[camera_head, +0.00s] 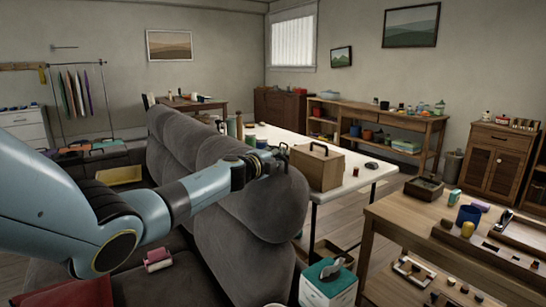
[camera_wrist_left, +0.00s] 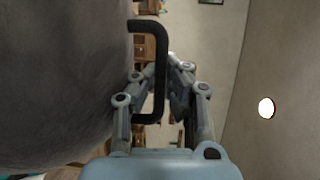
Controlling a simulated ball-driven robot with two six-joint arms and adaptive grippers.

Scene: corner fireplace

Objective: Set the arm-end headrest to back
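A dark grey sofa (camera_head: 215,230) has rounded headrests along its back. The arm-end headrest (camera_head: 268,200) is the nearest one. A black handle (camera_wrist_left: 161,75) projects from the grey cushion in the left wrist view. My left gripper (camera_head: 276,158) is at the top of the arm-end headrest. In the wrist view its two fingers (camera_wrist_left: 160,85) stand on either side of the handle's long bar, with gaps showing, so it looks open around the handle. The headrest's tilt is hard to judge. My right gripper is not in view.
A white table (camera_head: 375,172) behind the sofa bears a wooden box (camera_head: 318,168) with a black handle, close beyond my left gripper. A wooden workbench (camera_head: 400,212) with small items stands at right. A teal-and-white bin (camera_head: 328,284) stands on the floor between.

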